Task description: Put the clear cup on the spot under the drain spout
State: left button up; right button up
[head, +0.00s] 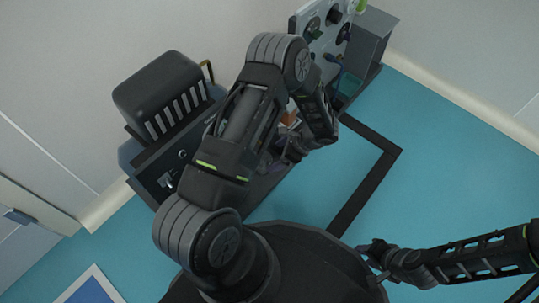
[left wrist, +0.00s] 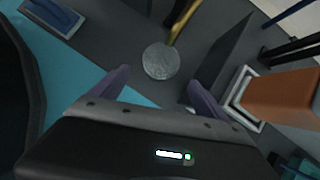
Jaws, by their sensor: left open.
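In the left wrist view a round, speckled grey disc (left wrist: 160,62) lies on the dark table top, ahead of and between my fingertips. I cannot tell whether it is the marked spot or the clear cup seen from above. A yellow bent tube (left wrist: 183,22), perhaps the drain spout, ends close to the disc's far edge. My left gripper (left wrist: 159,78) is open with nothing between its purple fingers. In the head view my left gripper (head: 279,155) is low over the table, partly hidden by my arm. My right gripper (head: 370,256) is at lower right, away from the table.
An orange block (left wrist: 285,97) on a pale frame is right of the left gripper; a blue item (left wrist: 54,14) is at upper left. In the head view a black vented machine (head: 160,95) and a gauge panel (head: 325,25) stand along the wall. Blue floor (head: 445,150) is open at right.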

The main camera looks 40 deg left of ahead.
pick_arm(q)
jog(key=shift+v, duration=0.85)
